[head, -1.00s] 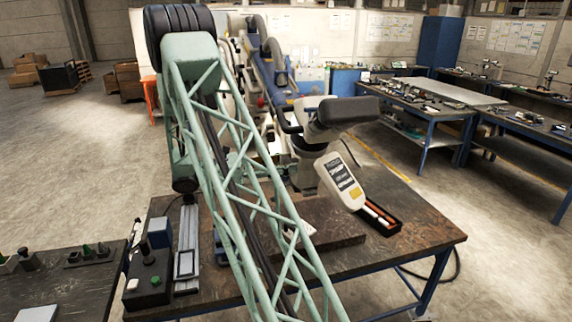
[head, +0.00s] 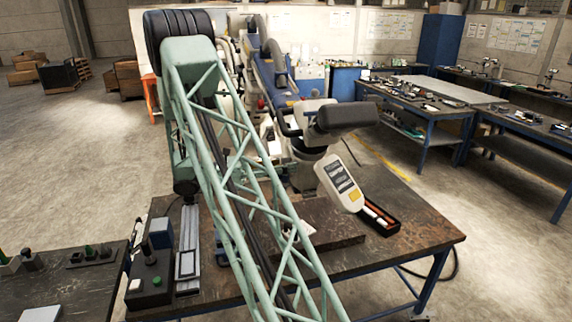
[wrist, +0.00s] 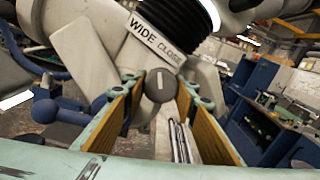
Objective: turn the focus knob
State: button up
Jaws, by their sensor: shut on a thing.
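The focus knob (wrist: 158,86) is a round grey knob with a white line across its face, the line standing close to upright in the wrist view. It sits on the pale microscope arm, below a label reading WIDE and CLOSE (wrist: 153,40). My gripper (wrist: 157,92) is shut on the knob, with one yellow-brown pad on each side of it. In the head view the microscope (head: 318,140) stands beyond my green lattice arm, with a dark block on top. My gripper and the knob cannot be made out there.
A pale control pad (head: 340,182) hangs at the microscope's right. Blue benches (head: 425,105) stand at the back right. Open floor lies at the left.

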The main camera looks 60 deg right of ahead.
jog(key=o, duration=0.8)
jog(key=shift+o, duration=0.2)
jog(key=shift+a, duration=0.1)
jog(key=v, duration=1.2)
dwell(0.5)
jog(key=s+a+r+m+t+y+b, duration=0.25)
jog(key=s+a, duration=0.35)
jog(key=a, duration=0.3)
jog(key=s+a+r+m+t+y+b, duration=0.2)
jog(key=s+a+r+m+y+b, duration=0.15)
jog(key=s+a, duration=0.4)
jog(key=s+a+f+m+t+y+b, duration=0.1)
jog(key=s+a+m+t+y+b, duration=0.1)
jog(key=a, duration=0.8)
jog(key=s+a+f+m+t+y+b, duration=0.1)
jog(key=s+a+t+y+b, duration=0.2)
jog(key=a, duration=0.7)
jog(key=s+a+f+m+t+y+b, duration=0.1)
jog(key=s+a+m+t+y+b, duration=0.1)
jog(key=s+a+t, duration=0.4)
jog(key=shift+s+a+m+b, duration=0.35)
jog(key=shift+s+a, duration=1.2)
jog(key=shift+a, duration=0.85)
